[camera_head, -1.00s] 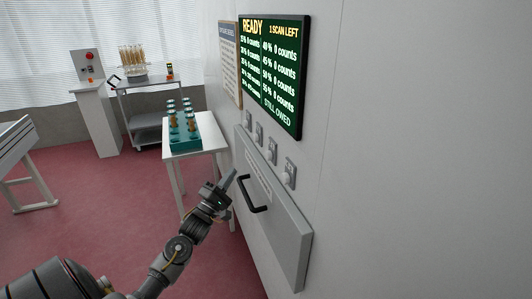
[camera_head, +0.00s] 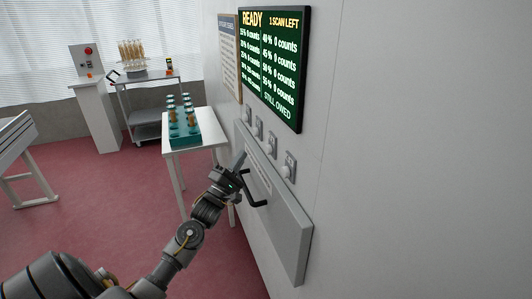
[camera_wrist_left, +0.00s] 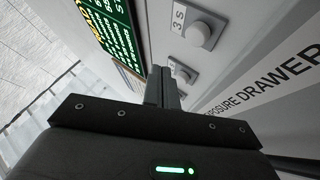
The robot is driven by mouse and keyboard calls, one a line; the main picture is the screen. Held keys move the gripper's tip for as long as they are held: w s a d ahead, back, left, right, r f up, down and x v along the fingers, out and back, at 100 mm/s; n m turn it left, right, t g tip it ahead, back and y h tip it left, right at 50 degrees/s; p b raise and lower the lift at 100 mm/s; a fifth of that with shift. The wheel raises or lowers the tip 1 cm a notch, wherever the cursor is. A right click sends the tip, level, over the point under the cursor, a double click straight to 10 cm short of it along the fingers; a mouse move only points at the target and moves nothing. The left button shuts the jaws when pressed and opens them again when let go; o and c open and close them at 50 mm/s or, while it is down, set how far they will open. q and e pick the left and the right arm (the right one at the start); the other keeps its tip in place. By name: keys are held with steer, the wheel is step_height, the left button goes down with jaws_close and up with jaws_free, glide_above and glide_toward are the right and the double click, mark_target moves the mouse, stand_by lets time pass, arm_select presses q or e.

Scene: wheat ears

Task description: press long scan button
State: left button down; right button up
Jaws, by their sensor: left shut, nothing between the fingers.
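Several white round buttons on grey plates sit in a slanting row on the wall under the screen. The nearest button (camera_head: 288,171) is at the right end; the farthest (camera_head: 247,116) is at the left. Their labels are too small to read in the head view. In the left wrist view, a button (camera_wrist_left: 198,33) has a plate marked "3 S", and another button (camera_wrist_left: 184,76) lies just beyond the fingertips. The fingers (camera_wrist_left: 163,80) hide part of the farther plate. My right gripper is out of view.
The screen (camera_head: 274,65) reads READY, 1 SCAN LEFT. The grey exposure drawer (camera_head: 290,232) with its black handle (camera_head: 254,200) juts out below the buttons, close to my gripper. A white table (camera_head: 203,143) with a teal rack (camera_head: 184,138) stands to the left.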

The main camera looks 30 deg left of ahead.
mark_target(269, 150)
arm_select(q)
steer(key=w+d, duration=0.1)
steer(key=w, duration=0.1)
steer(key=w+d, duration=0.1)
steer(key=w, duration=0.1)
steer(key=shift+d+b, duration=0.3)
steer(key=shift+d, duration=0.1)
stand_by(0.9)
steer(key=shift+w, duration=0.1)
stand_by(0.9)
steer(key=shift+w+d, duration=0.2)
steer(key=shift+w, duration=0.05)
steer(key=shift+w+d, duration=0.35)
steer(key=shift+w, duration=0.1)
stand_by(0.8)
steer(key=shift+s+a, duration=0.1)
steer(key=shift+s, duration=0.05)
stand_by(0.3)
steer(key=shift+s+a+p, duration=0.35)
steer(key=shift+s+a, duration=0.1)
steer(key=shift+s, duration=0.25)
